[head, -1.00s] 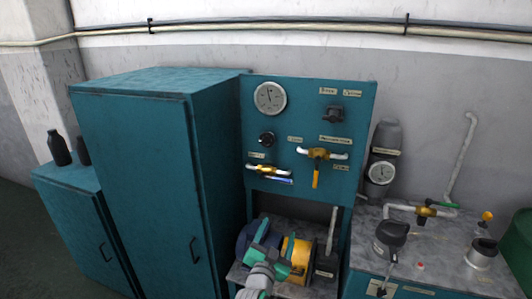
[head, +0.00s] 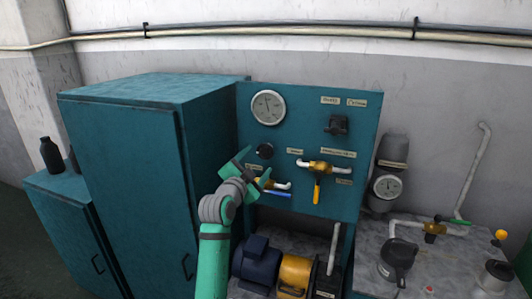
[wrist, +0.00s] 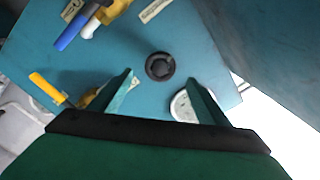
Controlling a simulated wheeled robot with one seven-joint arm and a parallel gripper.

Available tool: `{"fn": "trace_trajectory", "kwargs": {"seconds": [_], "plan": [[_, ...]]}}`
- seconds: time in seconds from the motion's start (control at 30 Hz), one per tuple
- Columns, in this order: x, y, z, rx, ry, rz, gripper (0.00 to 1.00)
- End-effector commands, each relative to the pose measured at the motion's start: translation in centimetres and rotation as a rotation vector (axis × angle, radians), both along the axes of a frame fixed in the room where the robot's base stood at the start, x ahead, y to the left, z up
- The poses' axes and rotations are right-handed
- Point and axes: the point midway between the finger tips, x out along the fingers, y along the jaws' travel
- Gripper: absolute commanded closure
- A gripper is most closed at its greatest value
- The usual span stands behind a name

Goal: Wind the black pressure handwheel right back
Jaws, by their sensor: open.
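The black handwheel (head: 265,151) is a small round knob on the teal panel (head: 300,105), below the large white gauge. It also shows in the wrist view (wrist: 160,66), just beyond the gap between my fingertips. My gripper (head: 252,168) is open and empty, raised in front of the panel just below and left of the handwheel in the head view. In the wrist view the two fingers (wrist: 159,76) stand wide apart, and the handwheel seems clear of both. The knob's markings are too small to read.
A brass valve with a yellow lever (head: 317,190) and a blue-handled valve (head: 277,193) stick out of the panel close to my gripper. A tall teal cabinet (head: 125,170) stands at the left. A blue and yellow motor (head: 295,272) sits below.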

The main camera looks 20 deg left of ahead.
Motion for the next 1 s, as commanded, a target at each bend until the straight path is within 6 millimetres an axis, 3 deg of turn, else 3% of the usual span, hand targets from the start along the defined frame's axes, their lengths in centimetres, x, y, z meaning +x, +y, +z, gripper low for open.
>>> {"fn": "trace_trajectory", "kwargs": {"seconds": [0.2, 0.5, 0.93, 1.0], "plan": [[4.0, -0.1, 0.0, -0.001, 0.001, 0.0, 0.31], [7.8, -0.7, 0.0, -0.001, 0.001, -0.005, 0.31], [8.6, -0.7, 0.0, -0.001, -0.001, -0.005, 0.31], [8.6, -0.7, 0.0, -0.001, -0.001, -0.004, 0.45]]}}
